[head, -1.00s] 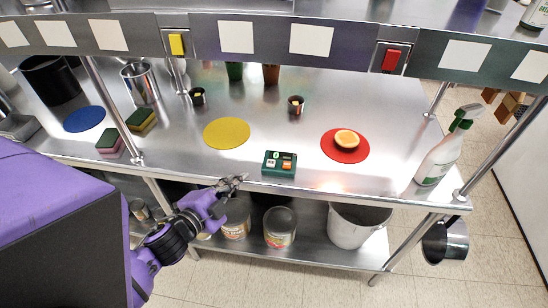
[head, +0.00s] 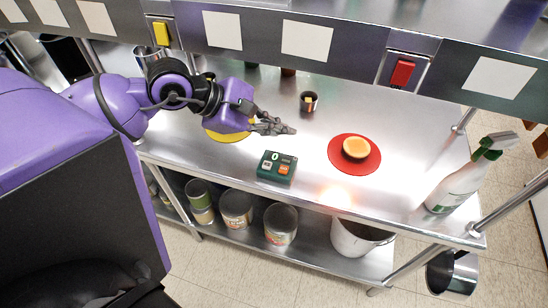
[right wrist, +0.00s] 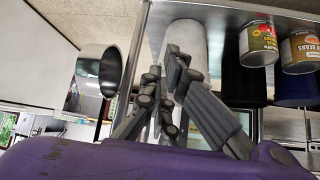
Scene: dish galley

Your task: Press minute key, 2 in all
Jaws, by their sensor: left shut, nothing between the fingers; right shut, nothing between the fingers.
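The green timer (head: 277,167) sits on the steel counter near its front edge. Its face has a white key (head: 267,164), an orange key (head: 284,170), and a display that seems to show 0. The lettering on the keys is too small to read. My left gripper (head: 288,129) is shut and empty, above the counter just behind the timer and apart from it, fingers pointing right. My right gripper (right wrist: 165,95) shows only in the right wrist view, shut and empty, with the under-counter shelf area beyond it.
A red disc (head: 335,160) with a bun (head: 356,148) lies right of the timer. A small cup (head: 309,101) stands behind. A spray bottle (head: 462,180) stands at the right end. My left arm partly covers a yellow disc (head: 229,137). Cans (head: 280,224) sit below.

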